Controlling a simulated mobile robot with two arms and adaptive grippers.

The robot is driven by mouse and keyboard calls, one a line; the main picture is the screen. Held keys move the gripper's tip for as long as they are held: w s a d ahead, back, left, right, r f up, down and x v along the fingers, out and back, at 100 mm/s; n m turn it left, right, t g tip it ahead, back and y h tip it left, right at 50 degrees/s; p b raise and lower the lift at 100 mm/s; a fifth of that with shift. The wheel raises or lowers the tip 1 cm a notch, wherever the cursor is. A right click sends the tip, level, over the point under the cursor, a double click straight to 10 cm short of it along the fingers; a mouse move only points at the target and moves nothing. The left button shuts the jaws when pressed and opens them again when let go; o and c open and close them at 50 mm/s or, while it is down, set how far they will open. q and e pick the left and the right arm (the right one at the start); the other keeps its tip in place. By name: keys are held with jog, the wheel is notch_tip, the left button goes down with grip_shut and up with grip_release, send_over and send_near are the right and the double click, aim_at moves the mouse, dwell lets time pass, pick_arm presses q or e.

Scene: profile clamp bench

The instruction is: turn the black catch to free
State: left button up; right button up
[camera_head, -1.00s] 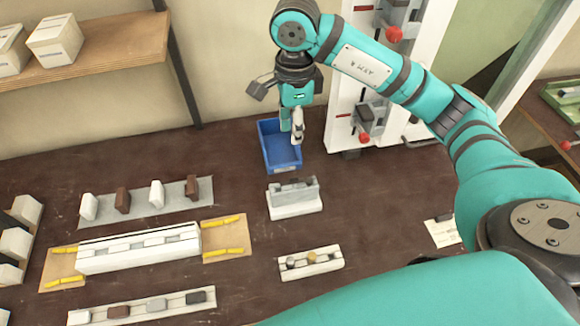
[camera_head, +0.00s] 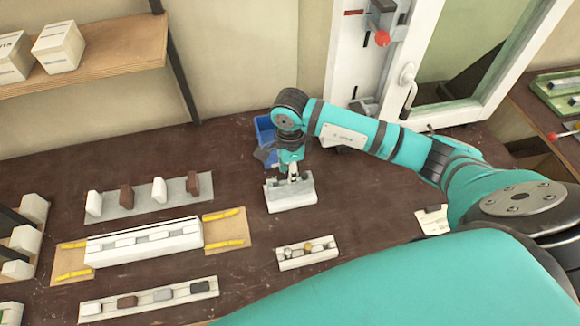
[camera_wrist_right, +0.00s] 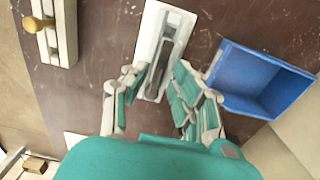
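My right gripper (camera_head: 293,175) is low over a white block (camera_head: 291,203) with a grey slotted top. In the wrist view its two fingers (camera_wrist_right: 160,82) are apart, one on each side of the near end of the white block (camera_wrist_right: 148,45). Nothing is seen held between them; I cannot tell whether they touch the block. A dark piece (camera_head: 199,287) sits at the right end of the front white strip (camera_head: 175,297). I cannot tell which part is the black catch; a dark slot (camera_wrist_right: 163,58) shows in the block's top. My left gripper is not in view.
A blue bin (camera_wrist_right: 265,75) stands behind the block, partly hidden in the head view. A small rail with knobs (camera_head: 306,254) lies in front. A long white profile (camera_head: 145,242) and a grey strip of upright pieces (camera_head: 150,203) lie left. A white frame (camera_head: 345,70) stands behind right.

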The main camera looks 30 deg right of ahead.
grip_shut()
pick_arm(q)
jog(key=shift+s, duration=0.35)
